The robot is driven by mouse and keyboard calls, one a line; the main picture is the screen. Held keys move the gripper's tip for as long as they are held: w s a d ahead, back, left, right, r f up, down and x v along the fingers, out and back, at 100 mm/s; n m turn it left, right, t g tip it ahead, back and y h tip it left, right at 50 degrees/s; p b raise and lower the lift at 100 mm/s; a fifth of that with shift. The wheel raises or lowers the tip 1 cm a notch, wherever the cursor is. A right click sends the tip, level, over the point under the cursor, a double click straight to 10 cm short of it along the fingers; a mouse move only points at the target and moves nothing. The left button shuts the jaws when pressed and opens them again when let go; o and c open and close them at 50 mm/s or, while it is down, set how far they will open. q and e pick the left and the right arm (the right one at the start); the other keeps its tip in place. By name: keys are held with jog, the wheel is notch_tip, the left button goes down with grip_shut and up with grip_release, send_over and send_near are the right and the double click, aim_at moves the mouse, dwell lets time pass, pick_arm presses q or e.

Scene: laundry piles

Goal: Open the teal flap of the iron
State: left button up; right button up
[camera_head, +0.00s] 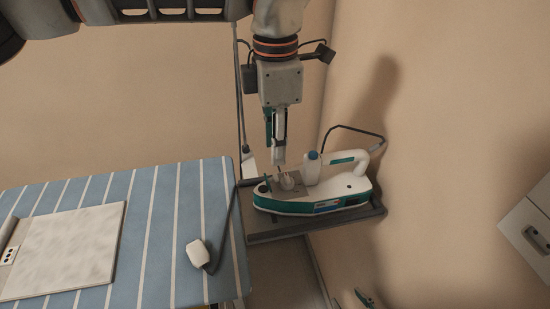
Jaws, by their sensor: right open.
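The white iron with a teal lower band (335,190) lies on its side of the grey holder, its nose toward the left. A small teal piece shows near its nose and another near its handle; I cannot tell which is the flap. My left gripper (281,163) points down from above, its fingertips just over the iron's grey top near a small white knob. Its fingers are seen nearly edge-on, so their gap and any contact are unclear. My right gripper (350,301) is open at the bottom edge, apart from the iron, with only its fingertips showing.
A blue striped ironing board (172,230) fills the lower left. A pale folded cloth (65,250) and a white object (198,252) lie on it. The grey holder (290,234) joins its right end. A wall stands close behind the iron. A white cabinet (527,235) is at the right.

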aim_at(275, 176)
pick_arm(q)
jog(key=f, duration=0.2)
jog(key=shift+s+f, duration=0.2)
jog(key=shift+f, duration=0.2)
notch_tip(275, 176, down, 3)
jog(key=shift+f, duration=0.2)
jog(key=shift+w+f, duration=0.1)
jog(key=shift+f, duration=0.4)
pick_arm(e)
jog(key=shift+w+r, duration=0.1)
pick_arm(q)
grip_shut()
